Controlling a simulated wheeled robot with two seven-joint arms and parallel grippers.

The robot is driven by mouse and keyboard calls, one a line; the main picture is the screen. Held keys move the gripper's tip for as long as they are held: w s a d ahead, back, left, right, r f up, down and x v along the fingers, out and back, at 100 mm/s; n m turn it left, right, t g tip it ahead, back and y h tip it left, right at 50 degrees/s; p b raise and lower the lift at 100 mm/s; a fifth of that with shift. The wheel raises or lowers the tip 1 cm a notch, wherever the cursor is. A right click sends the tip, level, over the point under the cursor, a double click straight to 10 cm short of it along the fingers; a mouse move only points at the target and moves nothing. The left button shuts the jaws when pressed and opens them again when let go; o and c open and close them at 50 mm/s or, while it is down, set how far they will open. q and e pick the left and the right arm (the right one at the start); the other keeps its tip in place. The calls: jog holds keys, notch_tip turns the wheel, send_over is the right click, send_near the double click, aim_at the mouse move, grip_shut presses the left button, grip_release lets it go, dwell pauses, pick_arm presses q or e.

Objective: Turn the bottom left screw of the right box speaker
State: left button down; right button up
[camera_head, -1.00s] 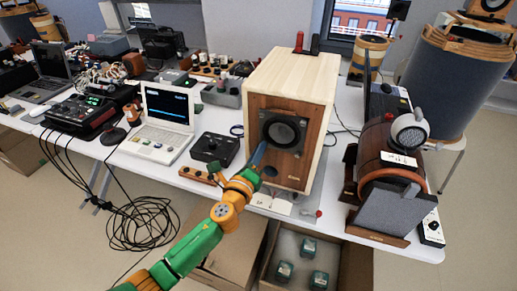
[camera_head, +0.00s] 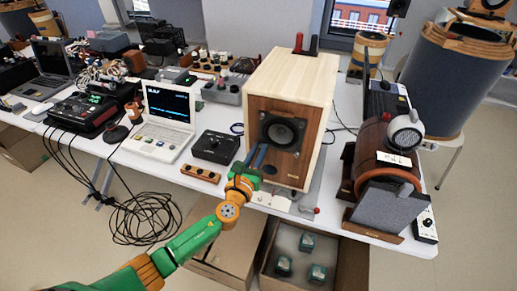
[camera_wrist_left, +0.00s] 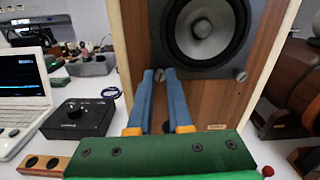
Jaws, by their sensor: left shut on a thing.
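The wooden box speaker (camera_head: 312,84) stands upright on the table, its brown front with a black driver (camera_head: 284,132) facing me. My left gripper (camera_head: 258,150) reaches up to the front from below. In the left wrist view, its two blue fingers (camera_wrist_left: 159,74) are side by side at the driver's lower left edge. They are shut on the bottom left screw (camera_wrist_left: 160,75), whose small round head shows between the tips. The bottom right screw (camera_wrist_left: 241,75) shows uncovered to the right. My right gripper is in neither view.
A black control box (camera_head: 215,147) and a white laptop (camera_head: 163,125) stand left of the speaker. A barrel-shaped wooden device (camera_head: 376,145) stands to the right. An open carton (camera_head: 345,265) with several small items is below the table edge.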

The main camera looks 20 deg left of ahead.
pick_arm(q)
jog(key=shift+m, duration=0.6)
jog(key=c, duration=0.8)
grip_release()
jog(key=shift+c, duration=0.2)
jog(key=s, duration=0.7)
jog(key=shift+a+p, duration=0.15)
jog(key=shift+p, duration=0.2)
